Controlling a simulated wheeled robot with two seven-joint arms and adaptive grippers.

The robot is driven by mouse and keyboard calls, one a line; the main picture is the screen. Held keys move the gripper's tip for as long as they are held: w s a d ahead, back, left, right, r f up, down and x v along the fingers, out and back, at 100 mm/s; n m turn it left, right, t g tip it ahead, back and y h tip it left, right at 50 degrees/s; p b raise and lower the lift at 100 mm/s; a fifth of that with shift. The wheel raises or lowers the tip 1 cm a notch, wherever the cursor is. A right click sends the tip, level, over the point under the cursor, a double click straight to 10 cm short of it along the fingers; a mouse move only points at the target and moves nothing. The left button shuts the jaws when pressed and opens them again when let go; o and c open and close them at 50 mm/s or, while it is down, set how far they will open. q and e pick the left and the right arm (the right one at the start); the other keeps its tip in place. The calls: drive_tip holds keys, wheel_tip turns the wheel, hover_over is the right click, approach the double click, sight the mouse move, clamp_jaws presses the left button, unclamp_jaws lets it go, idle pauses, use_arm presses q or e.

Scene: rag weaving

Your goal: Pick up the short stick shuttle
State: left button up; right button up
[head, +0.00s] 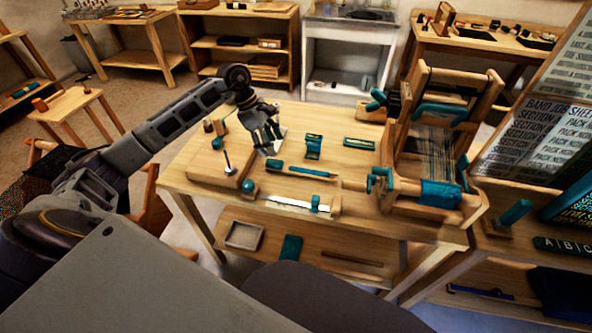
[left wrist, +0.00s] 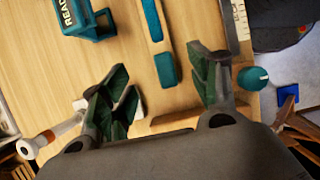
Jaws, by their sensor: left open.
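My left gripper (head: 268,148) is open and empty, above the left part of the workbench. In the left wrist view its spread fingers (left wrist: 160,95) show with bare wood between them. A slim stick (head: 305,170) with teal ends lies on the bench, just right of the gripper; it also shows ahead of the fingers in the left wrist view (left wrist: 152,25). A shorter, flat teal piece with light wooden edges (head: 359,143) lies farther right. I cannot tell for sure which of these is the short stick shuttle. My right gripper is not in view.
A teal block with lettering (head: 313,146) stands between the two sticks. A pale toothed or ruled strip (head: 287,202) lies at the front of the workbench (head: 352,205). A wooden loom (head: 435,140) fills the right side. A metal peg (head: 227,162) stands on a board at left.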

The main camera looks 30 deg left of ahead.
sight(281, 162)
use_arm(q)
drive_tip(key=shift+x, duration=1.75)
drive_tip(key=shift+x, duration=2.6)
drive_tip(key=shift+s+a, duration=0.1)
drive_tip(key=c, duration=1.1)
